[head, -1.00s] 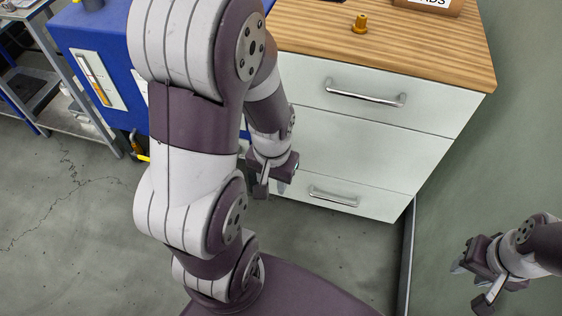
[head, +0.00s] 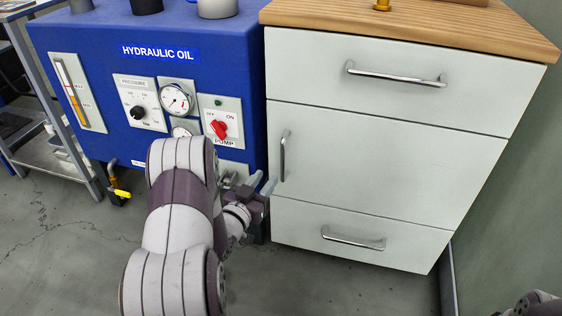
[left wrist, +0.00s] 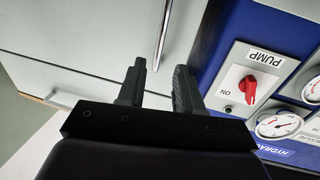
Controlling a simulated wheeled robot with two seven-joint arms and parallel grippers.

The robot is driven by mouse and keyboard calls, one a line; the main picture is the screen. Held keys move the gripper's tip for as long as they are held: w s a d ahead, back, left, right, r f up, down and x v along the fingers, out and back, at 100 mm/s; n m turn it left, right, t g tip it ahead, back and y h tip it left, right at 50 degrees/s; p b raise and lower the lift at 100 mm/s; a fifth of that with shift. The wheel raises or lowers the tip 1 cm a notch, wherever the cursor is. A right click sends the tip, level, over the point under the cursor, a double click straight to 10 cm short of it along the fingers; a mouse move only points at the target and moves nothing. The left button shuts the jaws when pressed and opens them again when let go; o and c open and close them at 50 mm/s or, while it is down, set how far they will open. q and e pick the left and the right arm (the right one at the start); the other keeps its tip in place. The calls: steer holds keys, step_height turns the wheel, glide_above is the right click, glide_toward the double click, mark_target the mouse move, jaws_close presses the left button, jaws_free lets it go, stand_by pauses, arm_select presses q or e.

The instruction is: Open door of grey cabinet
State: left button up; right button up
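The grey cabinet (head: 350,115) has a wooden top, a drawer above, a door in the middle and a drawer below. The door (head: 390,165) is shut. Its upright handle (head: 284,155) is at the door's left edge, and shows in the left wrist view (left wrist: 163,35) ahead of the fingers. My left gripper (head: 262,186) is just below and left of the handle in the head view. In the left wrist view its fingers (left wrist: 157,88) stand apart with nothing between them. My right gripper is not in view; only a bit of my right arm shows at the bottom right corner.
A blue hydraulic oil unit (head: 90,45) with gauges and a red pump switch (head: 218,129) stands close against the cabinet's left side. The upper drawer handle (head: 396,75) and lower drawer handle (head: 352,240) stick out. A green wall (head: 520,190) is at the right.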

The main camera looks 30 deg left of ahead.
mark_target(282, 159)
arm_select(q)
steer(key=w+b, duration=0.2)
steer(key=w, duration=0.3)
steer(key=w+b, duration=0.2)
steer(key=w, duration=0.3)
steer(key=shift+w+a+f, duration=0.15)
steer(key=shift+w+f, duration=0.05)
steer(key=shift+w, duration=0.05)
steer(key=shift+w+r, duration=0.15)
steer(key=shift+w, duration=0.05)
jaws_close()
